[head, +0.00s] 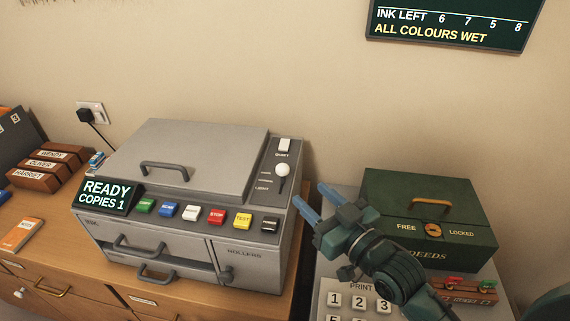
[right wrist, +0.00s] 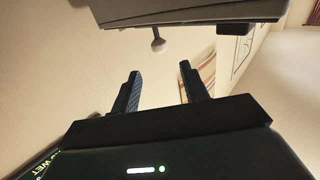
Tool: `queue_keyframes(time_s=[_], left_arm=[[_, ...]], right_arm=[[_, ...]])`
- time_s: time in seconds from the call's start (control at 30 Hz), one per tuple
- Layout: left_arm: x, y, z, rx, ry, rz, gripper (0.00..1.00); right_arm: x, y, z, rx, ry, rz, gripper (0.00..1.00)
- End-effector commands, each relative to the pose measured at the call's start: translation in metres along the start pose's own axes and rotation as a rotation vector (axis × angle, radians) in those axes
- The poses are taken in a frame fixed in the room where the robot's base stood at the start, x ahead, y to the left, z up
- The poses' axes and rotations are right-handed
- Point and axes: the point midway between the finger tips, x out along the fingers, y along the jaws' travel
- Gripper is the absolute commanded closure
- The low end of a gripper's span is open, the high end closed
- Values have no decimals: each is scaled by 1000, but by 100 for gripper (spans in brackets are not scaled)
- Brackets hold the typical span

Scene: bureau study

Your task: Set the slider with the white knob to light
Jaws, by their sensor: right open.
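The slider's white knob (head: 282,170) stands up from a dark slot on the right side of the grey copier's (head: 205,155) top. Small labels sit left of the slot; the lowest seems to read light, and the knob is near the upper end. My right gripper (head: 313,201) is open and empty, to the right of the copier and lower in the picture than the knob. In the right wrist view the white knob (right wrist: 158,46) shows beyond the two fingers, apart from them. My left gripper is not in view.
The copier's screen (head: 105,196) reads READY, COPIES 1. A row of coloured buttons (head: 217,215) runs along its front, and a white quiet switch (head: 284,145) sits above the slider. A green deeds box (head: 430,215) stands right of my right gripper, behind a number keypad (head: 358,301).

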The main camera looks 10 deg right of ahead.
Motion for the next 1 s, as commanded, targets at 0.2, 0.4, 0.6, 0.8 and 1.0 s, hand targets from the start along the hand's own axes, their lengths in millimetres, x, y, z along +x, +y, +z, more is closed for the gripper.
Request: queue_keyframes(time_s=[0.2,0.4,0.6,0.8,1.0], left_arm=[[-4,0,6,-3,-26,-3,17],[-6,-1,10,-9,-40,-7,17],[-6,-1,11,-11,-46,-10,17],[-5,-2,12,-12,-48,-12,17],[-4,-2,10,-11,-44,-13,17]], right_arm=[[48,0,-3,1,3,1,55],[86,0,-2,0,1,0,55],[107,0,0,-1,-1,0,55],[112,0,0,-1,-1,0,55],[111,0,0,-1,-1,0,58]])
